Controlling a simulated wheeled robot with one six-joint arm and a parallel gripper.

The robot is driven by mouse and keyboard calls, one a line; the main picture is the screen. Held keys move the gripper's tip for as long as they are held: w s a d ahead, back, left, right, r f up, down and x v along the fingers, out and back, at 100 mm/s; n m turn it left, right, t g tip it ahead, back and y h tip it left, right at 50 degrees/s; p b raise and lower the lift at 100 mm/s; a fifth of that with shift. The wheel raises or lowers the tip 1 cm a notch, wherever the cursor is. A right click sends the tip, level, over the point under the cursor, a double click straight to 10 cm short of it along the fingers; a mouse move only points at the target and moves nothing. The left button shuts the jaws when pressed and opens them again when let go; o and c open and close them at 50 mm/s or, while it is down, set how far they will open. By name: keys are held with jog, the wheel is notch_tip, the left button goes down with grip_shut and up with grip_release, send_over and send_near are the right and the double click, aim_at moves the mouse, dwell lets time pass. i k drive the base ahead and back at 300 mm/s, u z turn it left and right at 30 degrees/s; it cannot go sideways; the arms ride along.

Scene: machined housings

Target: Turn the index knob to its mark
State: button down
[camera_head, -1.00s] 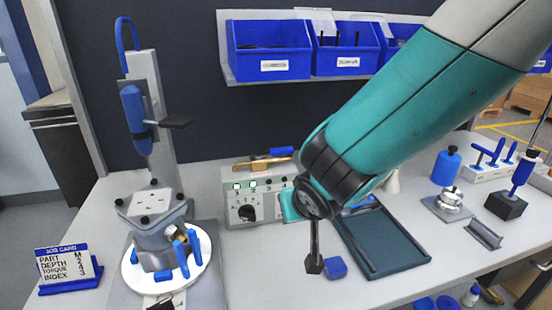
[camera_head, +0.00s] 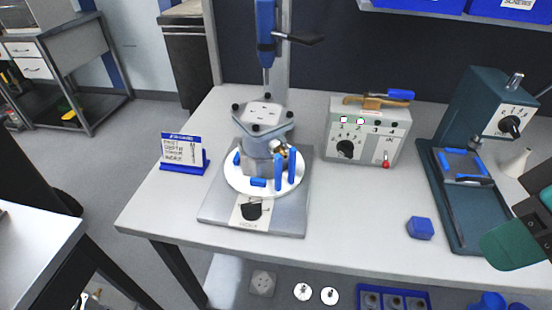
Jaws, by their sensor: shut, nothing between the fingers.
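A black knob (camera_head: 251,210) sits on a pale dial plate at the front of the grey fixture base (camera_head: 285,220). Small lettering below it looks like INDEX. Its pointer and marks are too small to read. The job card (camera_head: 182,152) stands on a blue holder to the left, its values unreadable now. Only part of my teal and dark arm shows at the right edge, well to the right of the knob. My gripper's fingers are out of view.
A housing (camera_head: 264,140) stands on a white round plate (camera_head: 238,180) with blue clamps. A grey control box (camera_head: 367,130) has another black knob. The tabletop between fixture and block is clear.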

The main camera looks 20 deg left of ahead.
aim_at(252, 212)
jog(key=u, duration=0.05)
jog(key=k, duration=0.85)
jog(key=u, duration=0.8)
jog(key=i, duration=0.5)
jog(key=z, duration=0.05)
